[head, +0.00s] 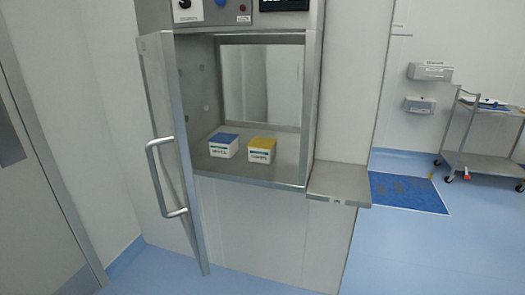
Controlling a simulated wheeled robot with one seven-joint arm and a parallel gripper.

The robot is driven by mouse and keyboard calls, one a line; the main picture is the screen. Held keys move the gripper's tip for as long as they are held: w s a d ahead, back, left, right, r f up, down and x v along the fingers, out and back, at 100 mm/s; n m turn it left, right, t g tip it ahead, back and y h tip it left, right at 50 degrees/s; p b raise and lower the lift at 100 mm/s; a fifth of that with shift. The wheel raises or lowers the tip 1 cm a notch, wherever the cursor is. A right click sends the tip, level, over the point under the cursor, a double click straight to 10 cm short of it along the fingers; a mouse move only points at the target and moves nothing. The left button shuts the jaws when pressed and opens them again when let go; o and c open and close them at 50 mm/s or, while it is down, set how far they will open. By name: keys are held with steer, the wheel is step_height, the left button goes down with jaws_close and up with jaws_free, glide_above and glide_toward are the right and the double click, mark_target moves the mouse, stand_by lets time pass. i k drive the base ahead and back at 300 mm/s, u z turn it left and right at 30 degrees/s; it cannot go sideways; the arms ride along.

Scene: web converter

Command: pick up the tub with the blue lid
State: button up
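The tub with the blue lid (223,146) is a small white box-shaped tub with a dark label on its front. It stands upright on the metal floor of an open pass-through chamber (284,172), on the left side. A similar white tub with a yellow lid (262,150) stands close to its right, with a narrow gap between them. My gripper is not in view.
The chamber's steel door (168,150) stands open at the left, with a long handle (158,178) sticking out. A metal shelf (338,184) juts out at the right. A steel cart (484,140) stands far right, near a blue floor mat (407,193). The front floor is clear.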

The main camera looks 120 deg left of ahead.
mark_target(221, 145)
steer(key=i, duration=2.1)
steer(key=u, duration=4.55)
steer(key=i, duration=1.55)
steer(key=u, duration=0.15)
